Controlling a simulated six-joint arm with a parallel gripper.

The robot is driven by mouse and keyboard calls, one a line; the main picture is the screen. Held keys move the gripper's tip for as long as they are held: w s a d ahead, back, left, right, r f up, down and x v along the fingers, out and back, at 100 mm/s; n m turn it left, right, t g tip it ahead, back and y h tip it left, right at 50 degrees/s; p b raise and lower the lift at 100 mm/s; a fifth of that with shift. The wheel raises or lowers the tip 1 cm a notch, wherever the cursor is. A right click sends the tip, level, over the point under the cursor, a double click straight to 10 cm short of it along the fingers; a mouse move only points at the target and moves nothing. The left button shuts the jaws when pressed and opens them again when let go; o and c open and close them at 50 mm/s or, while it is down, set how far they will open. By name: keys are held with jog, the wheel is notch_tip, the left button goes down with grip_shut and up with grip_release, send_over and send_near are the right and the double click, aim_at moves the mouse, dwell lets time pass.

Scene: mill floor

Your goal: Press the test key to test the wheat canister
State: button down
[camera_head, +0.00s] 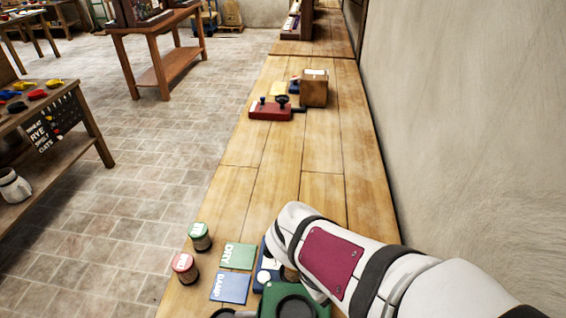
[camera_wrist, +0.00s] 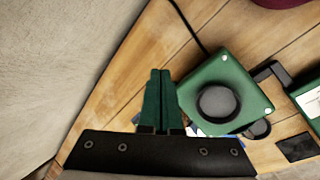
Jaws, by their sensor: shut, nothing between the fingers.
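A green tester box (camera_wrist: 197,78) with a round dark well (camera_wrist: 218,103) shows in the wrist view, and no canister is seen in the well. It is partly cut off at the bottom of the head view (camera_head: 270,296). My gripper (camera_wrist: 160,72) is shut and empty, its green fingers beside the box's left edge; I cannot tell whether they touch it. My arm hides it in the head view. A green-lidded canister (camera_head: 200,238) and a red-lidded canister (camera_head: 185,270) stand upright at the bench's left edge; their labels are unreadable. I cannot make out the test key.
A green DRY card (camera_head: 237,256) and a blue DAMP card (camera_head: 230,289) lie near the canisters. A black cable (camera_wrist: 187,25) runs from the box. A red device (camera_head: 269,111) and brown box (camera_head: 314,90) stand farther up. The mid-bench is clear; a wall (camera_head: 460,120) borders the right.

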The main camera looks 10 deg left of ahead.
aim_at(260, 280)
jog(key=w+a+n+t, duration=0.1)
jog(key=w+a+n, duration=0.1)
jog(key=w+a+f+n+t, duration=0.1)
jog(key=w+a+n, duration=0.1)
jog(key=w+a+n+t, duration=0.1)
jog(key=w+a+n, duration=0.1)
jog(key=shift+a+f+n+h, duration=0.1)
jog(key=shift+f+n+h, duration=0.2)
jog(key=w+a+f+n+t+y, duration=0.1)
jog(key=w+a+n+t, duration=0.1)
jog(key=a+n, duration=0.2)
jog(key=w+a+f+n+t, duration=0.1)
jog(key=a+n, duration=0.3)
jog(key=a, duration=0.4)
jog(key=shift+w+f+t+y, duration=0.35)
jog(key=shift+f+t+y, duration=0.05)
jog(key=shift+f, duration=0.25)
jog(key=shift+f, duration=4.4)
jog(key=shift+d+f, duration=0.1)
jog(key=shift+f, duration=0.05)
jog(key=shift+f, duration=0.25)
